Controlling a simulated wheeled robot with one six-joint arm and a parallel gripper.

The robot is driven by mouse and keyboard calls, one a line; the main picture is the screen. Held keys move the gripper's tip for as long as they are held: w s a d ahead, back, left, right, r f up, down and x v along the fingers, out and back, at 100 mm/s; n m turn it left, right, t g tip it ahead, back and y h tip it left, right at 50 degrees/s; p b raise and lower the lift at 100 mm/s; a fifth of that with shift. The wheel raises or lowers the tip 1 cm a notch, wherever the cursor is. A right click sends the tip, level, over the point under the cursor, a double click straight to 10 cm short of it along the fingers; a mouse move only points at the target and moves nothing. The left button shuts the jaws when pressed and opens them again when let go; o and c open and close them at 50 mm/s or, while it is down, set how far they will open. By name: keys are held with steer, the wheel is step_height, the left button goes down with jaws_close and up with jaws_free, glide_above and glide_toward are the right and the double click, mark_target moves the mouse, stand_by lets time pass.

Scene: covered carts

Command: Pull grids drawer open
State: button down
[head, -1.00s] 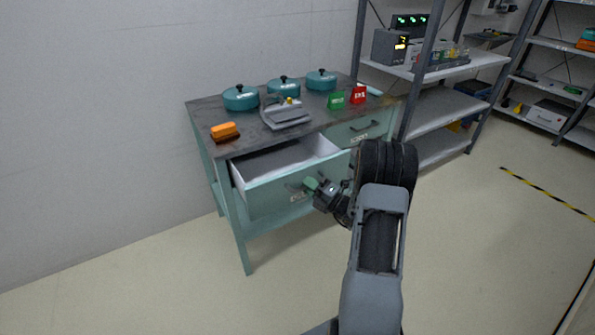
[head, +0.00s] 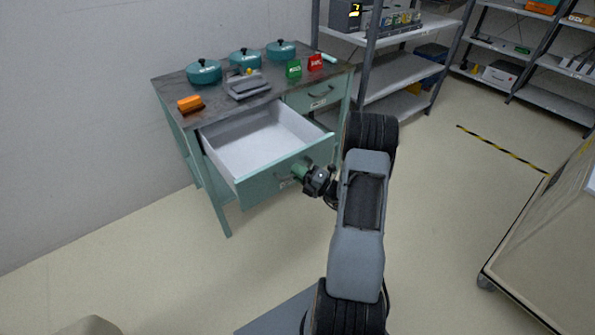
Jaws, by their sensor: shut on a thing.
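The left drawer (head: 262,144) of the green cart stands well pulled out, and its pale inside looks empty. Its label is too small to read, so I cannot tell from it whether this is the grids drawer. My gripper (head: 298,174) is at the drawer's green front, shut on its handle (head: 284,177). The fingertips partly hide the handle. A second drawer (head: 318,96) to the right, with a dark handle, is closed.
On the cart's dark top (head: 213,95) stand several teal lidded pots (head: 204,71), a grey device (head: 247,86), an orange block (head: 190,103), and green and red signs. Metal shelves (head: 400,80) stand behind right.

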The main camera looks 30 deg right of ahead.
steer(key=shift+d, duration=0.1)
steer(key=c, duration=1.1)
jaws_free()
steer(key=v, duration=1.3)
steer(key=shift+s+d+f+p, duration=0.1)
steer(key=shift+s+p, duration=0.2)
